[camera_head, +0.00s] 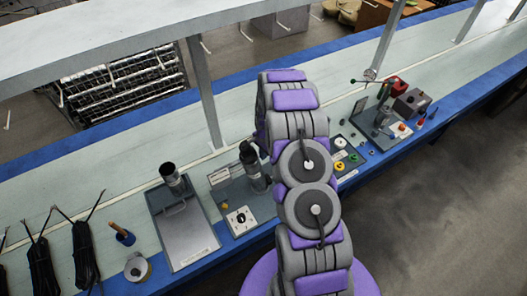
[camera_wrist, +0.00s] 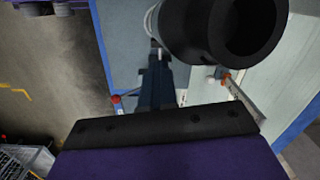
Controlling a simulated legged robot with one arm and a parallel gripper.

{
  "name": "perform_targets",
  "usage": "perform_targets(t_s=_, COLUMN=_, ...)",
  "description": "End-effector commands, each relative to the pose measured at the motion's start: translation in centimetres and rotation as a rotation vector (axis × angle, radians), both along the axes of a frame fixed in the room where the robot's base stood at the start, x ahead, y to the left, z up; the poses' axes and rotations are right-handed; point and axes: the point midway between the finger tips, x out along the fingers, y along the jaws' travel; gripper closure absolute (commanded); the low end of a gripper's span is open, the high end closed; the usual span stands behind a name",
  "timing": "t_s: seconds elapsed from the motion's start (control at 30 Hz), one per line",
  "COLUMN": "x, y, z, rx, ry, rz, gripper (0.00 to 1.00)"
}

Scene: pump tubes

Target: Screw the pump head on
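In the head view, a dark tube with a black top (camera_head: 255,168) stands upright on a grey fixture plate (camera_head: 226,190), just left of my arm. A similar upright tube (camera_head: 172,178) stands on a grey tray (camera_head: 187,238) farther left. My arm hides the gripper end there. In the wrist view, the black bar of my gripper (camera_wrist: 160,125) crosses the bottom above a purple body. A large black hollow cylinder (camera_wrist: 225,30) lies close to the camera at upper right, its open end facing right. I cannot tell whether it is held; no fingertips show clearly.
A long pale bench with blue edges (camera_head: 120,167) carries the fixtures. A yellow-knobbed plate (camera_head: 345,155) and a red-and-dark device (camera_head: 400,100) stand right. A metal post (camera_head: 204,95) rises behind.

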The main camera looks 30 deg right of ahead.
Motion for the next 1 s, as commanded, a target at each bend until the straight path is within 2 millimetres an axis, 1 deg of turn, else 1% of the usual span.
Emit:
perform_targets(t_s=0.03, x=-0.6, y=0.3, z=0.4, rx=-0.005, ry=-0.003, rz=-0.051, gripper=1.0)
perform_targets(t_s=0.2, x=-1.1, y=0.8, z=0.3, rx=-0.024, ry=-0.028, rz=-0.189, gripper=1.0)
perform_targets(t_s=0.53, x=-1.2, y=1.0, z=0.1, rx=-0.026, ry=-0.031, rz=-0.216, gripper=1.0)
perform_targets(t_s=0.8, x=-2.2, y=2.4, z=0.1, rx=-0.058, ry=-0.069, rz=-0.462, gripper=1.0)
perform_targets(t_s=0.9, x=-2.4, y=2.5, z=0.0, rx=-0.061, ry=-0.073, rz=-0.499, gripper=1.0)
perform_targets(t_s=1.0, x=-2.3, y=2.5, z=-0.1, rx=-0.061, ry=-0.074, rz=-0.5, gripper=1.0)
